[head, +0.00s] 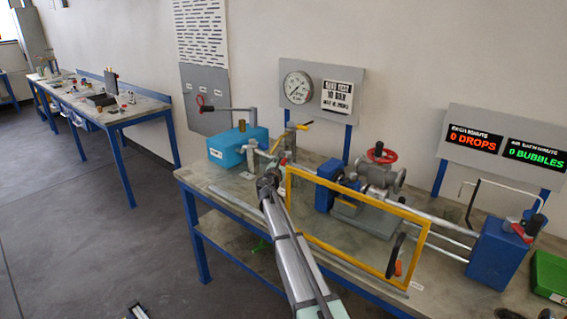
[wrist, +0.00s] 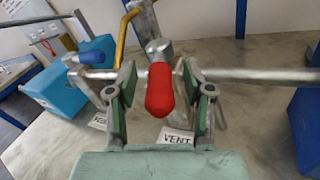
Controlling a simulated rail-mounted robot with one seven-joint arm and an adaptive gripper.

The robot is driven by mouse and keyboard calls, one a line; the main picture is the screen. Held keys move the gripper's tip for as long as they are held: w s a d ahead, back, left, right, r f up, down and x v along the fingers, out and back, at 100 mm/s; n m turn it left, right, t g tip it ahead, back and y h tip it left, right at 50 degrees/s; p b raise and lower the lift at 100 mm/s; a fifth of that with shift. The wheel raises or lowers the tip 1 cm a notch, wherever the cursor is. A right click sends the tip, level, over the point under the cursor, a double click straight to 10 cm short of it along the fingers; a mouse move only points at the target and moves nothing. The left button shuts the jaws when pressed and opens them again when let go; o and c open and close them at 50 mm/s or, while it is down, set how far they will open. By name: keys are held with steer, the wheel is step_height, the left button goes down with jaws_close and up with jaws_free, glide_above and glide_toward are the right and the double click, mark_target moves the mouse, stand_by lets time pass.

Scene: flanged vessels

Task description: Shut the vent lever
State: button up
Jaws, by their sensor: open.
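The vent lever, with a red grip (wrist: 160,90), points toward the camera from a fitting (wrist: 158,48) on the metal pipe (wrist: 255,75) in the wrist view. A VENT label (wrist: 177,138) lies on the bench just below it. My gripper (wrist: 160,82) is open, with its green-padded fingers on either side of the red grip. Gaps seem to show on both sides, so contact cannot be told.
A yellow lever (head: 299,126) rises behind. A blue pump box (head: 236,147) is at left. A yellow-framed clear shield (head: 350,235) stands close right of my arm.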

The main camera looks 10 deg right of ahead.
steer(key=v, duration=1.2)
